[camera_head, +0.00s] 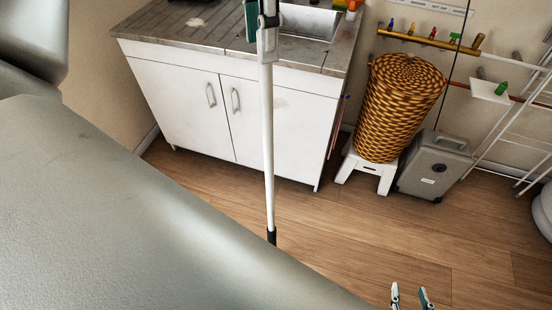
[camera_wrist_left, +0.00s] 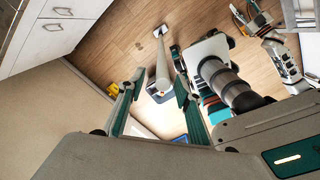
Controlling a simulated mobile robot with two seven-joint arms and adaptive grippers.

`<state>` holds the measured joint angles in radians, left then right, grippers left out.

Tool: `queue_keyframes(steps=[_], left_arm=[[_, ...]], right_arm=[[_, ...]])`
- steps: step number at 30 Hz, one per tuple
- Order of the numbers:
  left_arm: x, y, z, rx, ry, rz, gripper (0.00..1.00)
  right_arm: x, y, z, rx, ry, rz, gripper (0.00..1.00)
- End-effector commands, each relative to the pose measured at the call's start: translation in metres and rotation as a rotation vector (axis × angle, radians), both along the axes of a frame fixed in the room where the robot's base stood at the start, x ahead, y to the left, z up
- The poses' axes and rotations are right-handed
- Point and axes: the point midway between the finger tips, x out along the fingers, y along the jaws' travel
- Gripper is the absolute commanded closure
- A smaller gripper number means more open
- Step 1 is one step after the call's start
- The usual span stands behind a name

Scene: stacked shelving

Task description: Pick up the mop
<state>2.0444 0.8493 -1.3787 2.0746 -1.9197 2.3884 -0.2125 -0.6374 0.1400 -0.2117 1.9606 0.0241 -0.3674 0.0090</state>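The mop shows as a long, thin white pole (camera_head: 268,140) standing nearly upright in the head view, with a dark section low down; its foot is hidden behind my grey arm. In the left wrist view the pole (camera_wrist_left: 161,65) runs away from me to a pale foot on the floor. My left gripper (camera_head: 260,24) is at the pole's upper part, at the top edge of the head view. In the left wrist view its teal fingers (camera_wrist_left: 159,88) are apart, with the pole between them and gaps on both sides. My right gripper (camera_head: 410,296) is open and empty at the lower edge.
A white cabinet (camera_head: 185,110) with a sink (camera_head: 308,22) stands behind the pole. To its right are a wicker basket (camera_head: 400,105) on a white stool (camera_head: 366,174), a grey case (camera_head: 433,166) and a white rack (camera_head: 512,122). The wooden floor (camera_head: 330,235) in front is clear.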

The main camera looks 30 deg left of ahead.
Motion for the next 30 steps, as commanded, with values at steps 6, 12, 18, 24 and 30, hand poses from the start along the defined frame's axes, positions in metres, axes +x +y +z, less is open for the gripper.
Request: queue_keyframes(steps=[6, 12, 18, 24, 30], left_arm=[[0.000, 0.000, -0.022, 0.000, 0.005, -0.002, 0.66], [0.001, -0.003, -0.044, -0.001, 0.004, -0.003, 0.66], [0.002, -0.005, -0.071, -0.001, 0.004, -0.002, 0.66], [0.002, -0.005, -0.078, -0.002, 0.003, -0.001, 0.66], [0.002, -0.005, -0.078, -0.002, 0.003, -0.001, 0.81]], right_arm=[[-0.008, 0.000, -0.008, 0.000, 0.014, 0.000, 0.60], [-0.009, 0.000, -0.010, 0.000, 0.016, 0.001, 0.60], [-0.009, 0.001, -0.011, 0.000, 0.016, 0.001, 0.60], [-0.008, 0.001, -0.010, 0.001, 0.014, 0.001, 0.60], [-0.008, 0.001, -0.010, 0.001, 0.014, 0.001, 0.60]])
